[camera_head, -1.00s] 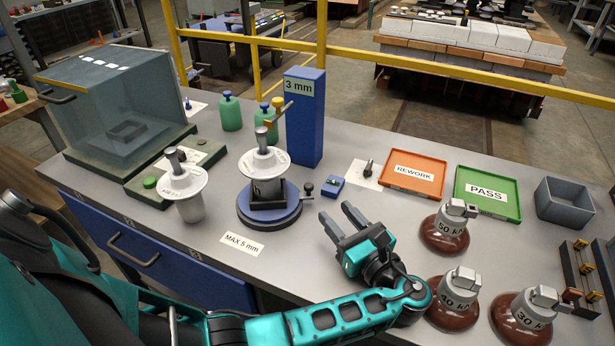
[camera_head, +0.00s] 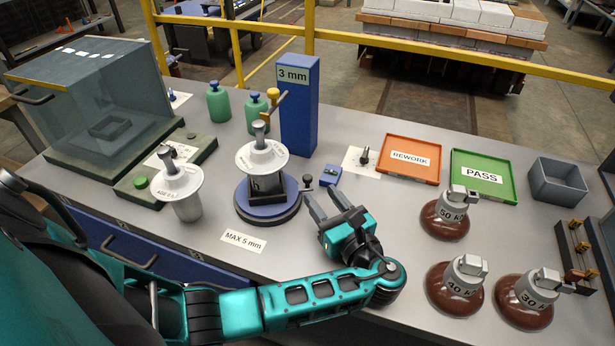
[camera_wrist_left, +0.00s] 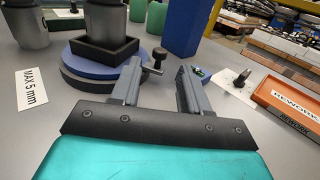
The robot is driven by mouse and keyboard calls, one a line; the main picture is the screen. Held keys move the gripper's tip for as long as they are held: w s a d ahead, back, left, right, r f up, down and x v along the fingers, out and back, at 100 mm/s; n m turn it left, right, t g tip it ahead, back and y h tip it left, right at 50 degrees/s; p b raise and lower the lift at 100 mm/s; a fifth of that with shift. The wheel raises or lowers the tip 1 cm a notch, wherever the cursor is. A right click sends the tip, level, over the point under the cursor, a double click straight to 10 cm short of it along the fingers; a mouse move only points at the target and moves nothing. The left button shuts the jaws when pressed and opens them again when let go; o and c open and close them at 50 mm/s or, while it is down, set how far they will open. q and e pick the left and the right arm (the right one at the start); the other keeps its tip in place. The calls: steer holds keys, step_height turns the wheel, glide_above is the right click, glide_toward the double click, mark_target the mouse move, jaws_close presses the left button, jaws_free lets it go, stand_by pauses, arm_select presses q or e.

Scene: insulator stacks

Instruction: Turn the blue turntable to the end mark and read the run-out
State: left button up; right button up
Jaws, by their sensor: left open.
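The blue turntable (camera_head: 267,212) sits on the grey bench with a white-capped grey insulator (camera_head: 262,157) upright in its dark square holder. A small dark knob (camera_head: 306,180) stands out at the turntable's right side; in the left wrist view the knob (camera_wrist_left: 158,56) shows just beyond and between my fingers. My left gripper (camera_head: 323,203) is open and empty, its fingers pointing at the turntable's right side. My right gripper is not in view.
A second insulator (camera_head: 181,190) stands left of the turntable. A MAX 5 mm label (camera_head: 243,241) lies in front. Orange REWORK (camera_head: 409,159) and green PASS (camera_head: 482,177) trays lie to the right. Brown insulators marked 50 (camera_head: 446,219), 40 (camera_head: 455,289) and 30 (camera_head: 524,301) stand at right.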

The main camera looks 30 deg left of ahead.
mark_target(310, 182)
arm_select(q)
steer(key=x, duration=0.7)
steer(key=shift+w+a, duration=0.1)
steer(key=shift+a, duration=0.1)
steer(key=shift+c, duration=0.3)
jaws_close()
steer(key=shift+f, duration=0.1)
